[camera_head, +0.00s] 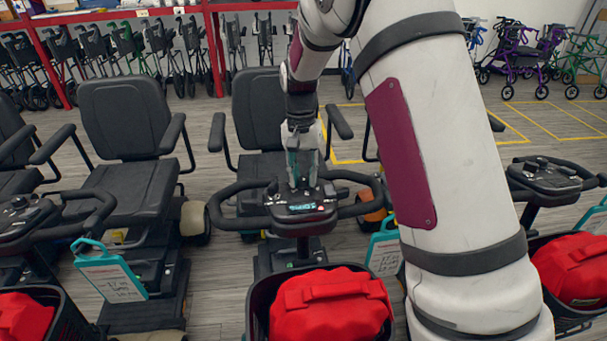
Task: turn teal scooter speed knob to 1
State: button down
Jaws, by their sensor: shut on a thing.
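The middle scooter's black control console (300,218) carries a small teal label and sits between looped black handlebars (234,206). My gripper (303,184) reaches down from above onto the back part of this console. Its fingers are shut on the speed knob, which they hide almost fully. I cannot read the knob's dial or its setting. The scooter's black seat (262,105) is behind my gripper, and a red bag (330,308) lies in its front basket.
Another scooter seat (125,115) stands to the left, with a teal tag (110,277) in front of it. A further console (550,176) and red bag (575,268) are at right. Rollators (520,50) and a red rack (215,50) line the back. Grey floor shows between scooters.

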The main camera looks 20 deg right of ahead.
jog(key=n, duration=1.2)
jog(key=shift+d+n+y+p, duration=0.1)
jog(key=shift+n+y+p, duration=0.2)
jog(key=shift+n, duration=0.1)
jog(key=n, duration=0.6)
jog(key=shift+p, duration=0.4)
jog(key=n, duration=0.7)
jog(key=shift+w+p, duration=0.15)
jog(key=shift+p, duration=0.25)
jog(key=shift+n, duration=0.3)
jog(key=c, duration=1.3)
grip_release()
